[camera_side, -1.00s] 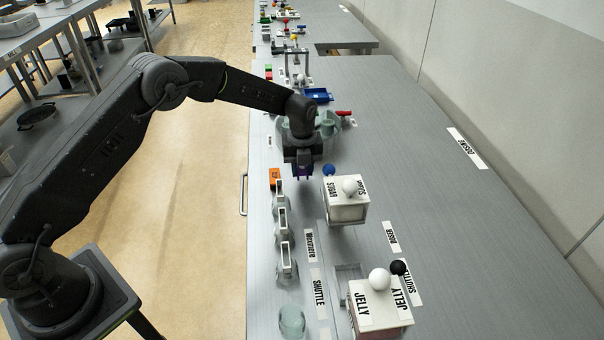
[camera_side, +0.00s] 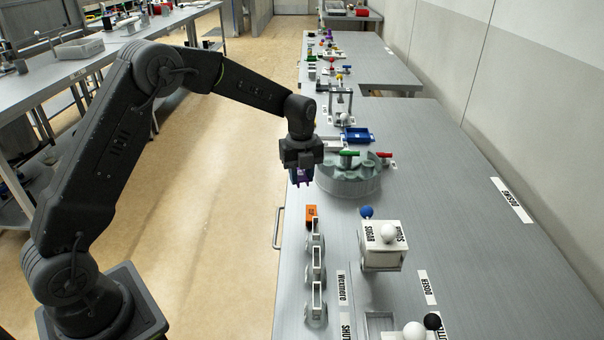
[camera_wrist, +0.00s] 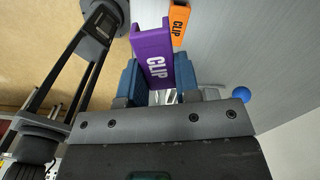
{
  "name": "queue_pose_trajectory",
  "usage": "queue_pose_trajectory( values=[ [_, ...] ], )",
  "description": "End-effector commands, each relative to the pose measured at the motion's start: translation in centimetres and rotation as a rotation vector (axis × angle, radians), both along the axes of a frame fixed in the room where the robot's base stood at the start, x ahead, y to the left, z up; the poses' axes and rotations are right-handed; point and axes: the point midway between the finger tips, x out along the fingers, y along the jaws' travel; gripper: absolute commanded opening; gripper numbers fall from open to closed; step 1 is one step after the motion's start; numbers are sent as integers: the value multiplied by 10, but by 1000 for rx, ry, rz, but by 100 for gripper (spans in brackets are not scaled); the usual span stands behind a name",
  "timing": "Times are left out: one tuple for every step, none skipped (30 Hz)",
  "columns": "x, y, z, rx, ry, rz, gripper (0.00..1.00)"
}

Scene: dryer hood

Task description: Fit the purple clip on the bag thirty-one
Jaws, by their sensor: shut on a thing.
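My gripper (camera_side: 301,180) is shut on the purple clip (camera_side: 295,178), high up near the left edge of the grey table. In the wrist view the purple clip (camera_wrist: 153,45), lettered "CLIP", stands between the two blue fingers of the gripper (camera_wrist: 158,85). The clip sticks out beyond the fingertips. I cannot pick out a bag marked thirty-one in either view. Several small upright frames (camera_side: 316,262) stand in a row along the near left of the table; their markings are too small to read.
An orange clip (camera_side: 311,214) lies at the far end of the frame row; it also shows in the wrist view (camera_wrist: 179,22). A round grey-green fixture (camera_side: 349,178) stands right of my gripper.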

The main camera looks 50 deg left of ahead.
Motion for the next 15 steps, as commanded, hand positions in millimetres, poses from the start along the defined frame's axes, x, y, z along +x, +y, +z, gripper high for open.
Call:
queue_pose_trajectory(
  values=[
    [-2,-8,1,0,-1,77,8],
    [-4,-12,2,0,-1,131,8],
    [-6,-16,2,0,0,204,8],
    [-8,-20,2,0,0,258,8],
    [-9,-24,2,0,0,312,8],
    [-11,-29,3,0,-1,384,8],
    [-13,-32,3,0,-1,439,8],
    [-14,-36,3,0,-1,493,8],
    [-16,-41,4,0,-1,565,8],
    [-18,-45,4,0,-1,620,8],
    [-20,-48,4,1,0,674,8],
    [-22,-53,5,0,-1,746,8],
    [-24,-56,5,0,-1,800,8],
    [-26,-60,5,1,0,855,8],
    [-29,-64,5,1,1,928,8]
  ],
)
